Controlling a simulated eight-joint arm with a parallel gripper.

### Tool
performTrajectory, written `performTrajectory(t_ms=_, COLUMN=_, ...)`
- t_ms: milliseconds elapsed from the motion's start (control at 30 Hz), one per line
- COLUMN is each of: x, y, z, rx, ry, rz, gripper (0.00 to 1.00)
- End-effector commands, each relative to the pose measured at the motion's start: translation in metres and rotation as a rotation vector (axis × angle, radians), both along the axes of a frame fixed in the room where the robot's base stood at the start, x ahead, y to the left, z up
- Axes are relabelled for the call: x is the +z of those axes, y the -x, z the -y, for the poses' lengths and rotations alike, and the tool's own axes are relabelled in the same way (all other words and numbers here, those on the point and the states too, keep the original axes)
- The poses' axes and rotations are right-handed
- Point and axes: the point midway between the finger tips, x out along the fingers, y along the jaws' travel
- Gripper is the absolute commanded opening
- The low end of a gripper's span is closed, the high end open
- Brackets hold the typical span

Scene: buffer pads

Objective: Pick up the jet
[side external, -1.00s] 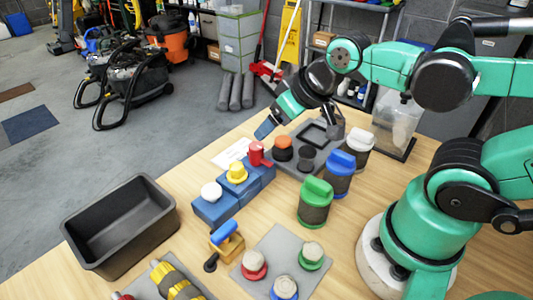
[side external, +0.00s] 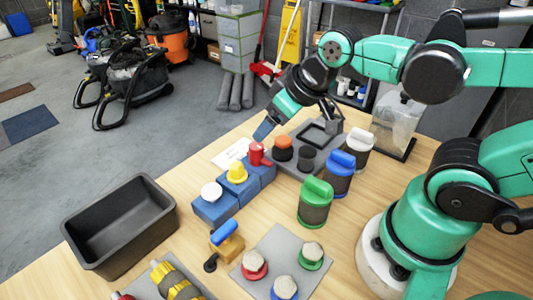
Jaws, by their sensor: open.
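No label marks the jet. A red nozzle-like piece (side external: 257,154) stands upright on a blue stepped block (side external: 215,208) and may be it. A yellow piece (side external: 237,173) and a white round-topped piece (side external: 211,192) stand on the same block. My gripper (side external: 265,130) is open, with its blue tip just above and behind the red piece. They look close in the picture, but I cannot tell the gap. Nothing shows between the fingers, though one side is hidden.
A grey tray (side external: 331,148) holds orange-topped and dark pads. Green (side external: 316,190), blue (side external: 341,160) and white (side external: 359,138) lidded jars stand nearby. A black bin (side external: 163,212) is at left. A grey mat (side external: 279,240) with capped pads and a blue-handled tool (side external: 224,232) are in front.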

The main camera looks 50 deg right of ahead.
Motion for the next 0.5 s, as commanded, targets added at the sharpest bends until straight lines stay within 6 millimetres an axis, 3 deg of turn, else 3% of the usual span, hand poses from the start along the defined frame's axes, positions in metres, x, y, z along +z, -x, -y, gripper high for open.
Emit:
performTrajectory(t_ms=167, x=-0.001, y=-0.017, z=-0.015, rx=0.277, ry=0.125, rz=-0.175, gripper=0.7)
performTrajectory(t_ms=500, x=-0.026, y=-0.042, z=-0.045, rx=0.846, ry=0.271, rz=-0.481, gripper=0.7)
